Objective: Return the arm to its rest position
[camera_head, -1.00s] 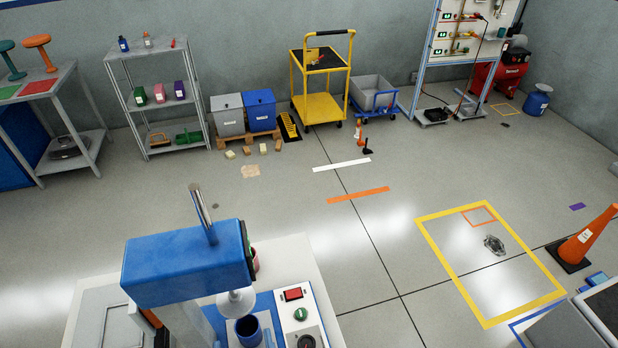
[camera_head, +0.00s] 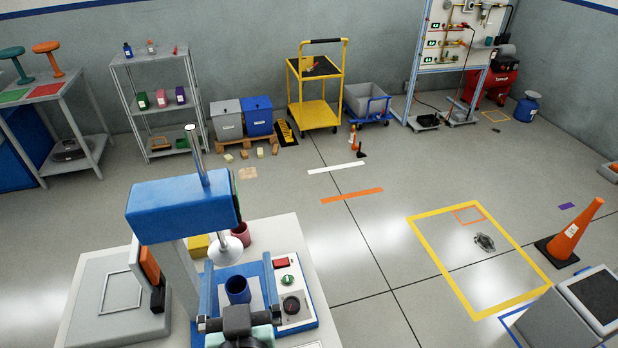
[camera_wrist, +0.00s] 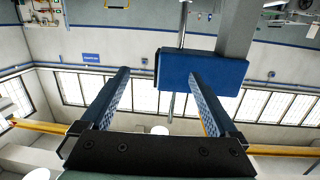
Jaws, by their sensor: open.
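My gripper (camera_head: 238,262) shows at the bottom of the head view, in front of the blue-headed test machine (camera_head: 180,208). Its two blue fingers are spread apart with nothing held between them. The fingers also show in the wrist view (camera_wrist: 160,75), wide apart and empty. The wrist view looks up past the machine's blue head (camera_wrist: 200,72) toward the windows and ceiling. In the head view a dark blue cup (camera_head: 238,290) appears between the fingers, below the machine's white disc (camera_head: 225,251). I cannot tell whether the fingers touch the machine.
The machine stands on a pale bench with a control panel (camera_head: 291,292), a reddish cup (camera_head: 240,234) and a grey panel (camera_head: 105,300). A yellow floor frame (camera_head: 480,265) and an orange cone (camera_head: 572,235) are at right. The middle floor is mostly clear.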

